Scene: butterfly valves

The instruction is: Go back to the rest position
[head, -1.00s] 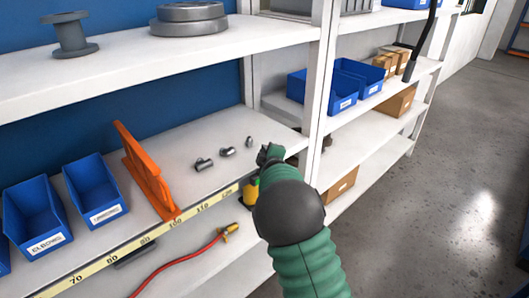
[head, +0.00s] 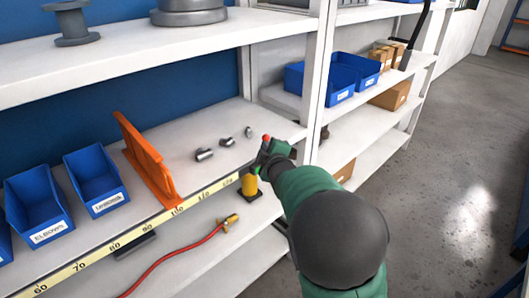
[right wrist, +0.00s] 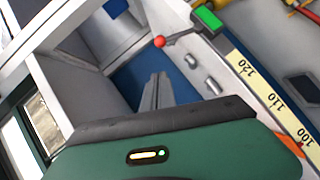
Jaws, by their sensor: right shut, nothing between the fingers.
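My right gripper (head: 264,152) is at the front edge of the middle shelf (head: 222,172), right of the small grey fittings. It is shut and empty. In the right wrist view its grey fingers (right wrist: 155,92) lie together. A small red ball (right wrist: 159,42) and a bright green block (right wrist: 207,20) show beyond them. A red tip also shows beside the gripper in the head view (head: 266,138); I cannot tell what these belong to. My left gripper is not in view.
Several grey fittings (head: 204,154) lie near an orange bracket (head: 147,160). A blue bin (head: 97,179) stands left. A yellow part (head: 250,185) and red hose (head: 176,263) are below. A shelf post (head: 316,85) is close on the right. Floor (head: 455,180) is clear.

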